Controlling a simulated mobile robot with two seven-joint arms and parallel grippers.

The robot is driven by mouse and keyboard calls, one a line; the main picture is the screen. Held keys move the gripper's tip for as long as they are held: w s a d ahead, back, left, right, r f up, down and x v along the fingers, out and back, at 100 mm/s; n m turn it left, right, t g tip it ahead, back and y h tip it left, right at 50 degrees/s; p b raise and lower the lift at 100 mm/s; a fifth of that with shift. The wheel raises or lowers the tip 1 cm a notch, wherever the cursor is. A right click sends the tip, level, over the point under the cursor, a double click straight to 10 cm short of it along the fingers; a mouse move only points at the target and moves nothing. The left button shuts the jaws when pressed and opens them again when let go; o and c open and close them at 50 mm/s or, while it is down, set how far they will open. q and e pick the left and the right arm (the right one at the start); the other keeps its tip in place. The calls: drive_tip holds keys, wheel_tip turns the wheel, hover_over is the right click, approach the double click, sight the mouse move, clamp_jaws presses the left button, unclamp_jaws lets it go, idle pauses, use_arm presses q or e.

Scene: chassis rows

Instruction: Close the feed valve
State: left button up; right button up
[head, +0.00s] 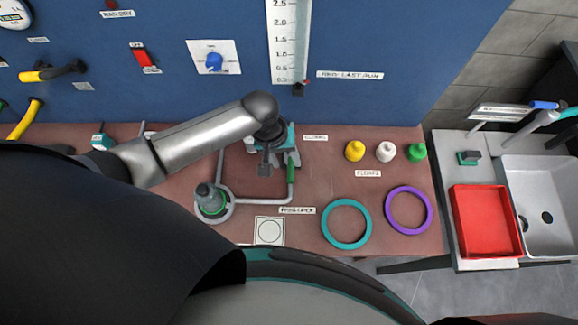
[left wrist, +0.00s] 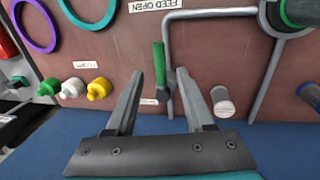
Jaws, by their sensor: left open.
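The feed valve's green lever (head: 291,174) stands beside a grey pipe on the brown bench. It points toward the FEED OPEN label (head: 297,210), away from the CLOSED label (head: 315,137). My left gripper (head: 279,163) is open above the bench, beside the lever's far end. In the left wrist view the green lever (left wrist: 159,72) appears between the two open fingers (left wrist: 164,80), with its pivot nearer the gripper. I cannot tell whether the fingers touch it. The FEED OPEN label also shows there (left wrist: 151,5). My right gripper is not in view.
A grey pipe loop (head: 263,201) runs beside the lever to a grey and green fitting (head: 209,197). Yellow, white and green floats stand to the right. A teal ring (head: 325,232) and a purple ring (head: 387,218) lie nearby. A blue panel (head: 180,85) rises behind.

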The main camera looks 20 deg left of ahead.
sight(290, 170)
use_arm(q)
drive_tip(key=shift+w+d+f+b, duration=0.1)
drive_tip(key=shift+d+f+b, duration=0.05)
drive_tip(key=shift+f, duration=0.7)
drive_tip(key=shift+w+d+f+b, duration=0.1)
drive_tip(key=shift+f+b, duration=0.05)
drive_tip(key=shift+f, duration=0.65)
drive_tip(key=shift+d+f+b, duration=0.15)
drive_tip(key=shift+f, duration=0.7)
clamp_jaws()
